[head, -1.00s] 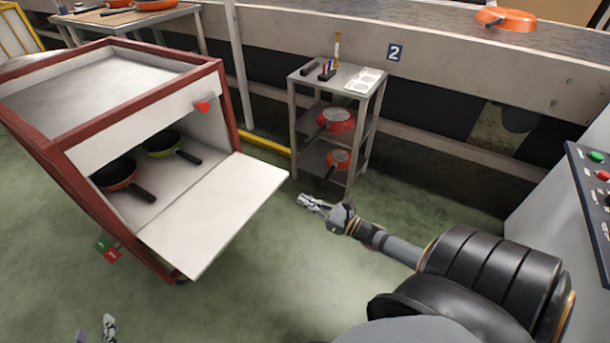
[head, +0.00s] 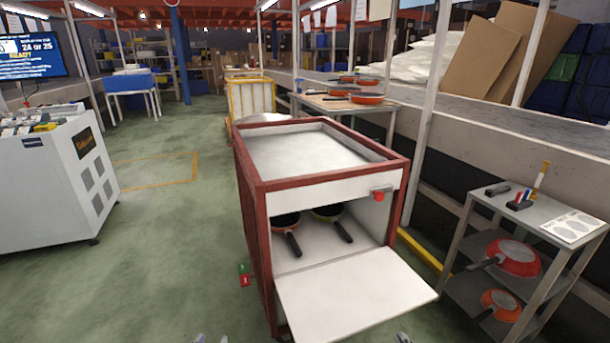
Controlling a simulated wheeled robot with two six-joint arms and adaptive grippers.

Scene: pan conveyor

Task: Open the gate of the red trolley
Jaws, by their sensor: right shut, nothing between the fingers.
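The red trolley (head: 252,215) stands in the middle of the head view, with a red frame and white panels. Its white gate (head: 355,292) is folded down and outward, so the front compartment is open. A red knob (head: 380,195) sits on the upper front panel, right of centre. Inside are an orange pan (head: 288,232) and a green-rimmed pan (head: 332,222), handles toward me. My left gripper (head: 212,339) shows only its separated fingertips at the bottom edge, left of the gate. My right gripper (head: 403,338) is shut and empty at the bottom edge, below the gate's right corner.
A grey shelf cart (head: 478,222) with red pans stands on the right, beside a yellow floor bar (head: 420,249). A white cabinet (head: 50,190) stands at left. A table with pans (head: 335,104) is behind the trolley.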

